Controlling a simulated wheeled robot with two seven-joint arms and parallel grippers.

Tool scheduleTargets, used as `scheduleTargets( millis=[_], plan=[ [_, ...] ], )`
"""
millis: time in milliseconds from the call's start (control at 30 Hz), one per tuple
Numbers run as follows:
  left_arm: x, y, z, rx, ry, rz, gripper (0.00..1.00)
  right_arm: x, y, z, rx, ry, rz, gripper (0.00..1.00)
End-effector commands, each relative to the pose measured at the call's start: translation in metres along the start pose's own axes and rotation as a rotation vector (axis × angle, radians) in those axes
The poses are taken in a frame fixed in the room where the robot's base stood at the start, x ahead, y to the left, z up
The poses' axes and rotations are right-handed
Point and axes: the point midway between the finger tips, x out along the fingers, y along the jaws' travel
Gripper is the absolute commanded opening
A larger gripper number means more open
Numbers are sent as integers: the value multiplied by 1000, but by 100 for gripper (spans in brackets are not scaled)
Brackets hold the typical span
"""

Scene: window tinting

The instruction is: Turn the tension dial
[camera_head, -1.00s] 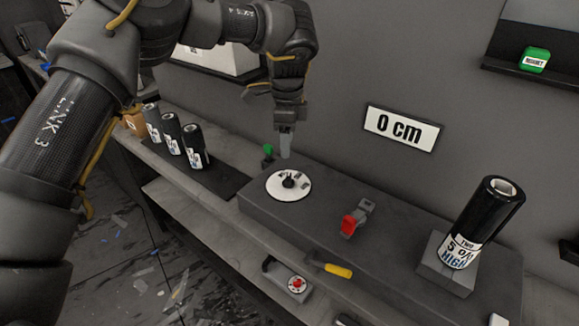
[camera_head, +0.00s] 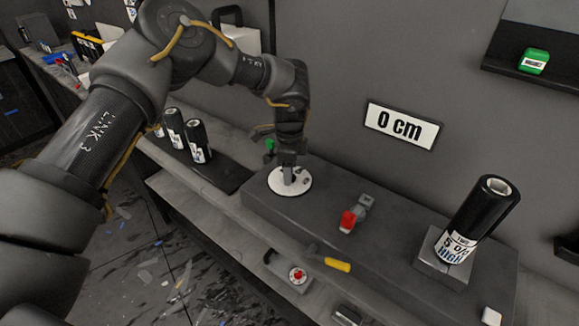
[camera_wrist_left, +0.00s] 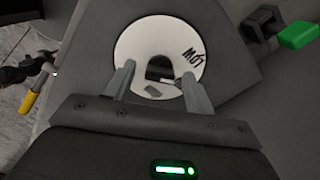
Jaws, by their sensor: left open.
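The tension dial is a white disc (camera_head: 303,187) with a dark knob at its centre, set on the left part of a long dark grey box. In the left wrist view the white dial (camera_wrist_left: 140,45) shows black lettering, part of it reading LOW. My left gripper (camera_head: 288,176) points down at the dial in the head view. In the left wrist view its two fingers (camera_wrist_left: 157,82) stand apart, one on each side of the dark knob (camera_wrist_left: 160,68). Whether they touch the knob I cannot tell. My right gripper is not in view.
A red-tipped lever (camera_head: 348,221) stands right of the dial, and a black film roll (camera_head: 481,217) stands tilted on the box's right end. A sign (camera_head: 402,126) reads "0 cm". Several rolls (camera_head: 197,140) stand left. A green-handled part (camera_wrist_left: 298,35) is near the dial.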

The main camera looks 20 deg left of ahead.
Motion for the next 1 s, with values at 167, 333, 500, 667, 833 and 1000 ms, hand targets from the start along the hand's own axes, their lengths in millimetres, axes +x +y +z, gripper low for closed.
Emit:
scheduleTargets(
  millis=[167,333,500,667,833,1000],
  plan=[
    [0,0,0,0,0,0,55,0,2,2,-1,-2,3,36],
    [0,0,0,1,0,0,32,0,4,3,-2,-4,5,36],
    [0,0,0,1,0,0,10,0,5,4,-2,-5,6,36],
    [0,0,0,7,0,1,10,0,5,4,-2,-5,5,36],
    [-1,0,-1,50,2,2,10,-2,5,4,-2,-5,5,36],
    [-2,0,-1,148,2,2,10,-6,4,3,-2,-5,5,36]
  ],
)
